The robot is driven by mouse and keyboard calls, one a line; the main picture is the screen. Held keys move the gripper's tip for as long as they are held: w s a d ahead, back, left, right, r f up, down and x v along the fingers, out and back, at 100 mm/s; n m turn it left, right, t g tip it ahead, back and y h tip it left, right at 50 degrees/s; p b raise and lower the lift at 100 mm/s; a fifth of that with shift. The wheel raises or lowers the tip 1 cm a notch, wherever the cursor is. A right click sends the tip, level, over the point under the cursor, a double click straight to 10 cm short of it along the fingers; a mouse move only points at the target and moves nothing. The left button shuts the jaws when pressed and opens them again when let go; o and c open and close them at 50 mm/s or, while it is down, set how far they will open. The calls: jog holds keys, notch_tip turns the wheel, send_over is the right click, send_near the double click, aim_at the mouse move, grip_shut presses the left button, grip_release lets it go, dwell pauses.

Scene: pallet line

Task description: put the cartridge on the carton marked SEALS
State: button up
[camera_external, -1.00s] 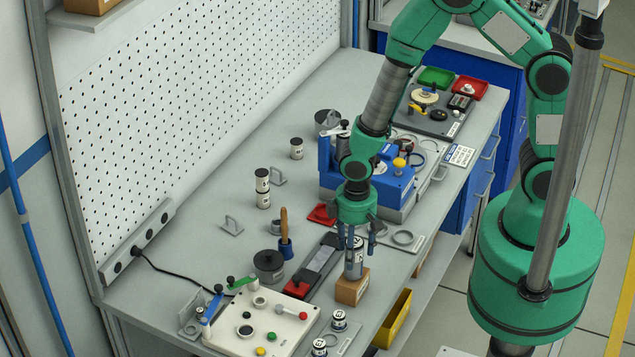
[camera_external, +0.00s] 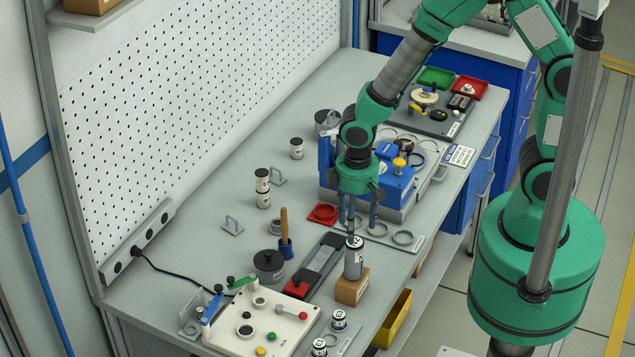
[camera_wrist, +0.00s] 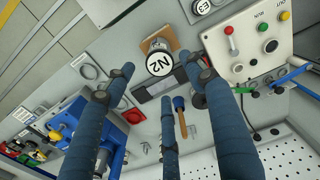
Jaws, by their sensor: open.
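The cartridge (camera_external: 354,262), a grey cylinder with a dark band and a white cap, stands upright on a small brown carton (camera_external: 351,290) near the bench's front edge. In the wrist view the cap of the cartridge (camera_wrist: 160,65) reads N2, and the carton (camera_wrist: 150,44) shows partly behind it. No marking on the carton is legible. My gripper (camera_external: 357,226) is open and empty, above and slightly behind the cartridge, clear of it. In the wrist view its spread blue fingers (camera_wrist: 160,78) show below and around the cap, not closed on it.
A blue fixture (camera_external: 395,180) stands behind my gripper. A yellow bin (camera_external: 393,320) hangs at the front edge.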

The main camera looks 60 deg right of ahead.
jog(key=shift+r, duration=1.5)
jog(key=s+d+r+m+t, duration=0.1)
jog(key=d+r, duration=0.3)
jog(key=r, duration=0.5)
jog(key=s+d+r+t, duration=0.1)
jog(key=d+r+t, duration=0.15)
jog(key=r, duration=0.75)
jog(key=s+d+r+t, duration=0.1)
jog(key=s+d+r, duration=0.2)
jog(key=s+r, duration=0.2)
jog(key=s+d+r+m+t, duration=0.1)
jog(key=s+d+r, duration=0.3)
jog(key=s+r, duration=0.2)
notch_tip(320, 180, up, 2)
jog(key=shift+d+r, duration=0.2)
jog(key=shift+d, duration=0.05)
notch_tip(320, 180, down, 16)
jog(key=b, duration=1.6)
jog(key=shift+f, duration=0.15)
